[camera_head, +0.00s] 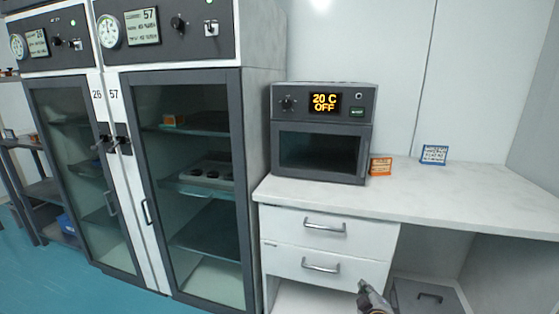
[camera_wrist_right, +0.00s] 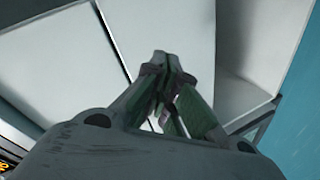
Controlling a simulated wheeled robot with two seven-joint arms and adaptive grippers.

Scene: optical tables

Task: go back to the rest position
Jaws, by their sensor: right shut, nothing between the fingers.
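My right gripper (camera_head: 366,288) shows at the bottom of the head view, in front of the lower right part of the drawer unit. In the right wrist view, its fingers (camera_wrist_right: 166,62) come together at the tips with nothing between them. I cannot tell from the head view whether it touches anything. My left gripper is not in view.
A white desk (camera_head: 480,191) carries a small oven (camera_head: 320,151) reading 20 C OFF, an orange card (camera_head: 381,166) and a blue card (camera_head: 434,155). Drawers (camera_head: 335,229) are closed below. Two tall glass-door cabinets (camera_head: 243,190) stand left. Teal floor (camera_head: 60,285) is clear at lower left.

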